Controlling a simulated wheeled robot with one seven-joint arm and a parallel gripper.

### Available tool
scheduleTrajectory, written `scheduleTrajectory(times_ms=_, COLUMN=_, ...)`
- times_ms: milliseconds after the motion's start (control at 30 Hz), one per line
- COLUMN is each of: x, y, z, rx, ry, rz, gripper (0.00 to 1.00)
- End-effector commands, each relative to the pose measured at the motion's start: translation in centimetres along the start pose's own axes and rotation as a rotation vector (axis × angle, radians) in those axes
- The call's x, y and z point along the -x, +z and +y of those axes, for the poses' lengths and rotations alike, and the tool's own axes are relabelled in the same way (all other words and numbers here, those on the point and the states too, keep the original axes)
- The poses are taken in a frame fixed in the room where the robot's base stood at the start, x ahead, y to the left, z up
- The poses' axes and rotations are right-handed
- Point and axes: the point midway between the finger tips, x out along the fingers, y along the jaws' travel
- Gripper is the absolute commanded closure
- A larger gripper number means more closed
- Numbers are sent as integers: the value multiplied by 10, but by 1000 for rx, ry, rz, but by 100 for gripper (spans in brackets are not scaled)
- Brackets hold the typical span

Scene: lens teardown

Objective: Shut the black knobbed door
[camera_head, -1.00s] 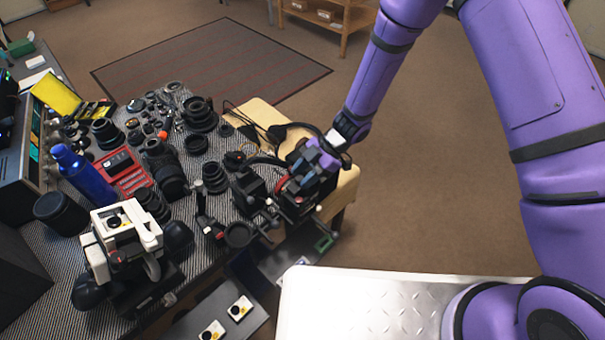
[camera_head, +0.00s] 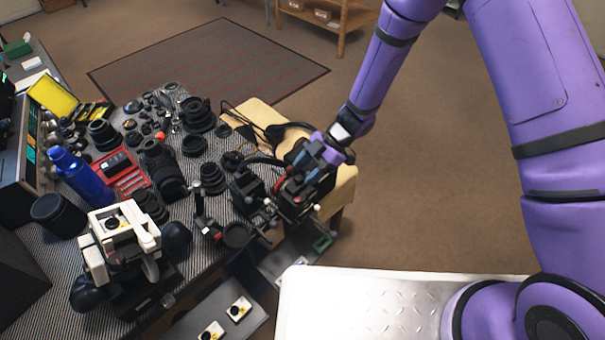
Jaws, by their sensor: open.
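My gripper (camera_head: 296,184) is at the far right end of the striped workbench (camera_head: 62,285), low over a cluster of dark gear. Its jaws are open, but the fingertips are partly hidden among black parts, so I cannot tell whether they touch anything. I cannot clearly make out the black knobbed door. A dark panel (camera_head: 243,272) shows below the bench's front edge, to the lower left of my gripper; I cannot tell if it is the door. Small pale knobs (camera_head: 275,223) show just below my gripper, on the dark gear.
Lenses, a blue bottle (camera_head: 80,175), a red case (camera_head: 122,172) and a white camera-like device (camera_head: 120,235) crowd the bench. A grey surface (camera_head: 190,322) with small white squares juts out below its front. A metal plate (camera_head: 385,300) lies at the front right. Carpet is clear beyond.

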Motion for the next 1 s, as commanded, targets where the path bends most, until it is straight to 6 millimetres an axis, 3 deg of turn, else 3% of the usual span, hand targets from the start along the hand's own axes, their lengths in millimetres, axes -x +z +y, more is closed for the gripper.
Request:
scheduleTrajectory(times_ms=200, x=43, y=0, z=0, rx=2, ry=2, rz=-1, gripper=48)
scheduleTrajectory(times_ms=433, x=76, y=0, z=0, rx=2, ry=0, rz=-1, gripper=48)
scheduleTrajectory(times_ms=600, x=86, y=0, z=-1, rx=-1, ry=-1, rz=-1, gripper=48)
scheduleTrajectory(times_ms=1000, x=87, y=0, z=-1, rx=0, ry=-2, rz=0, gripper=48)
